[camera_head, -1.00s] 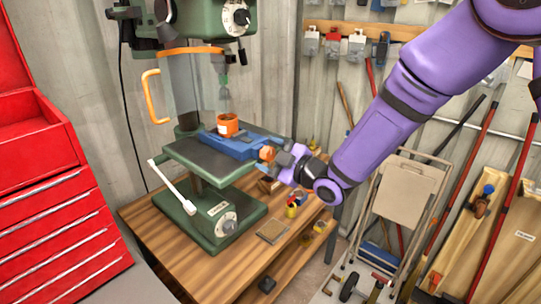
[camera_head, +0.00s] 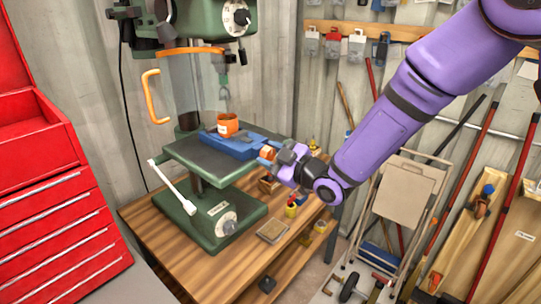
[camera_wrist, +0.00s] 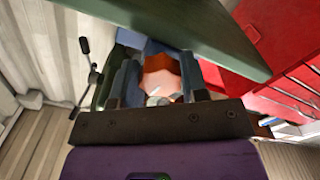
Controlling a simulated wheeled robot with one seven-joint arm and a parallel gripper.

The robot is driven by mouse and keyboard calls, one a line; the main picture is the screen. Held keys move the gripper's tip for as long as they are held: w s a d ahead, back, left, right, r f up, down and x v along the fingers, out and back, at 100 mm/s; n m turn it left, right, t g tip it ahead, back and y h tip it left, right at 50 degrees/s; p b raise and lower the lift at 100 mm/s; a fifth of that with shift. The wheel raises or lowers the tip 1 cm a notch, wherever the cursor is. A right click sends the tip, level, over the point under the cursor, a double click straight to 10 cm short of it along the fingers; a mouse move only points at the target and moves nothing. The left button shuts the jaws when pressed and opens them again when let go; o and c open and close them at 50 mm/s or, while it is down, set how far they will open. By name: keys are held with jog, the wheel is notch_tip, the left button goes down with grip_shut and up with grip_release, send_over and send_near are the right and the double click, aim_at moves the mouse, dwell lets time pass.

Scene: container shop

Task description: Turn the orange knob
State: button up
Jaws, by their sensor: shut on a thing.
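The orange knob (camera_head: 267,153) is at the right end of a blue vise (camera_head: 236,146) on the green drill press table. In the wrist view the knob (camera_wrist: 161,78) fills the space between the two fingers. My gripper (camera_head: 273,153) reaches in from the right and is shut on the knob. The gripper (camera_wrist: 158,84) also shows in the wrist view, with a finger on each side of the knob. An orange cup-like part (camera_head: 227,124) sits on the vise. Part of the knob is hidden by the fingers.
The green drill press (camera_head: 212,225) stands on a wooden bench (camera_head: 170,245), with its head above the vise and a white-handled lever (camera_head: 172,187) at left. A red tool chest (camera_head: 60,205) is far left. A folding step stool (camera_head: 402,195) and long tools stand right.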

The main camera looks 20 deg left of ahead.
jog(key=m, duration=0.4)
jog(key=shift+m, duration=0.3)
jog(key=m, duration=0.3)
jog(key=shift+m, duration=0.3)
jog(key=m, duration=0.7)
jog(key=shift+s, duration=0.1)
jog(key=m, duration=0.6)
jog(key=shift+m, duration=0.3)
jog(key=m, duration=0.5)
jog(key=shift+r+m, duration=0.1)
jog(key=shift+m, duration=0.6)
jog(key=o, duration=0.9)
